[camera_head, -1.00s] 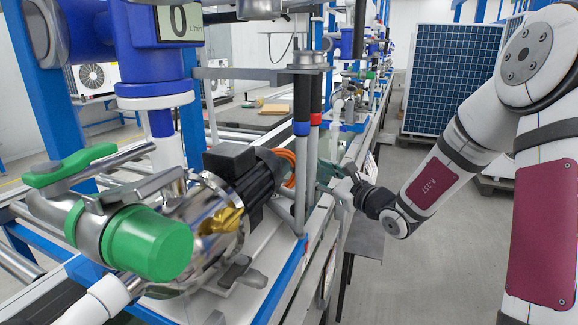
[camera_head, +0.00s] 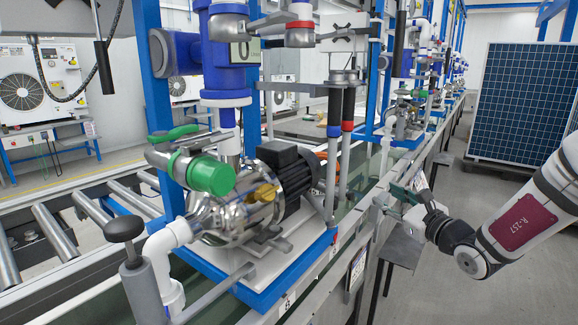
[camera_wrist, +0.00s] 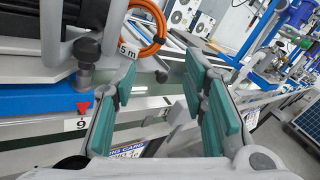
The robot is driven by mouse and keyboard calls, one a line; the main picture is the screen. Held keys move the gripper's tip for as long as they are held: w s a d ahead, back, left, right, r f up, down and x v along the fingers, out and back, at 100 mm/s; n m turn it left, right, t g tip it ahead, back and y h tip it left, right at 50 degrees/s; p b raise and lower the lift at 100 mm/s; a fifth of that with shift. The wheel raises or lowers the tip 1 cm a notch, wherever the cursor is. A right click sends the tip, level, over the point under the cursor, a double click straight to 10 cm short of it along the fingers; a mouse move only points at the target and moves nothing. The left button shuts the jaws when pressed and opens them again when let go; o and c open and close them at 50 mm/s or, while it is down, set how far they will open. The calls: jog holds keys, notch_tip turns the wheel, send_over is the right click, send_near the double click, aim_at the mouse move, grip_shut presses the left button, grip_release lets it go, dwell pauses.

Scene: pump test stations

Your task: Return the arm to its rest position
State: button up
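My arm reaches in from the right edge in the head view. My gripper (camera_head: 412,190) is at its end, beside the front edge of the pump line. In the wrist view my gripper (camera_wrist: 165,82) has its two green-padded fingers spread apart with nothing between them. Beyond the fingers are the line's white front rail with a "9" label (camera_wrist: 80,124) and an orange cable coil (camera_wrist: 148,50). The nearest pump (camera_head: 270,195), with a green-capped valve, stands left of my gripper on a blue-edged base. In the head view the fingertips are small and partly unclear.
A roller conveyor (camera_head: 55,240) runs at the left. A black-knobbed post (camera_head: 140,270) stands at the front. A solar panel (camera_head: 525,105) stands at the back right. Grey floor (camera_head: 455,190) is free between the line and the panel.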

jog(key=s+a+r+n+g+y, duration=0.3)
jog(key=s+a+n+g, duration=0.3)
jog(key=s+a+n, duration=0.3)
jog(key=s+a+r+n+g+y, duration=0.3)
jog(key=s+a+n+g, duration=0.3)
jog(key=s+a, duration=0.55)
jog(key=s+f+n+g+h, duration=0.3)
jog(key=s+n, duration=0.4)
jog(key=s, duration=0.6)
jog(key=s+d+f+n+g+h, duration=0.15)
jog(key=s+d+n+h, duration=0.35)
jog(key=s+d+h, duration=0.8)
notch_tip(320, 180, up, 26)
jog(key=s+d+t+y+p, duration=0.2)
jog(key=t+y+p, duration=0.1)
jog(key=p, duration=2.2)
jog(key=shift+s+r+t, duration=0.15)
jog(key=shift+r+t, duration=0.1)
jog(key=shift+t, duration=0.3)
